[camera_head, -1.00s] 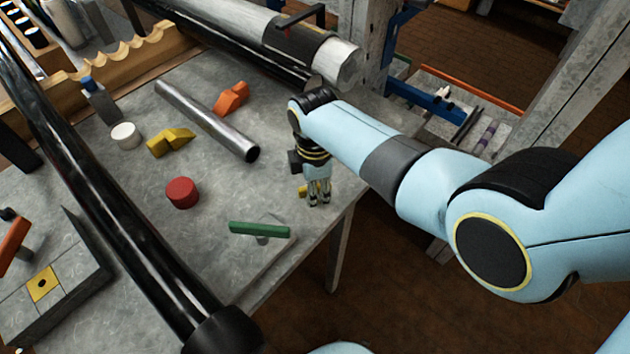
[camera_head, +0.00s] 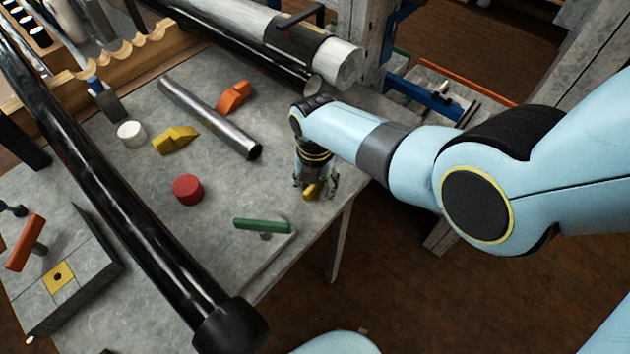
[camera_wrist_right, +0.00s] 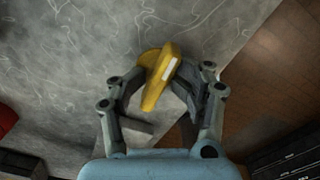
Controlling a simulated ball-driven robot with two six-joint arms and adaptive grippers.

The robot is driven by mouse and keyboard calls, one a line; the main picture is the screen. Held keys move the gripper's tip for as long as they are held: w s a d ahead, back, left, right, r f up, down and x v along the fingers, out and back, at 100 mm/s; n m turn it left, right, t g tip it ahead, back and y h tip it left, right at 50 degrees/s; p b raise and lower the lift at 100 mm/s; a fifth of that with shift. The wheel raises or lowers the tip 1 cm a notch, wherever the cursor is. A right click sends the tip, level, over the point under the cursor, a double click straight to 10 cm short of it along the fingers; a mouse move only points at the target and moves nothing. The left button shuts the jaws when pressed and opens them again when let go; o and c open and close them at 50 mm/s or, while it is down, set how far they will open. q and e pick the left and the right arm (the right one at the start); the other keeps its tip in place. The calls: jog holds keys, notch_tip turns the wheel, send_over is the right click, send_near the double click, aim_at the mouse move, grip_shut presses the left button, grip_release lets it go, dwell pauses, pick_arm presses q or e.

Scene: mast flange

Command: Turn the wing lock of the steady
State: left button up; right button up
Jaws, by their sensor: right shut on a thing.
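The yellow wing lock (camera_head: 312,191) is at the right edge of the grey table, below my right arm. In the right wrist view it shows as a tilted yellow wing (camera_wrist_right: 163,72) with a pale strip on its face and a rounded yellow part behind it. My right gripper (camera_head: 315,186) points down at it, one finger on each side. In the wrist view the gripper (camera_wrist_right: 160,84) is shut on the wing. The finger contacts are partly hidden. My left gripper is not in view.
A green bar handle (camera_head: 262,224) stands near the front table edge, left of my right gripper. A red cylinder (camera_head: 187,190), a yellow block (camera_head: 175,140) and a grey tube (camera_head: 210,118) are farther left. A long black bar (camera_head: 120,200) crosses the table's left side.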

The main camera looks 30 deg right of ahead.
jog(key=o, duration=0.7)
jog(key=shift+f, duration=0.15)
jog(key=r+p, duration=0.3)
jog(key=shift+w, duration=0.2)
jog(key=shift+r, duration=1.15)
jog(key=shift+s, duration=0.1)
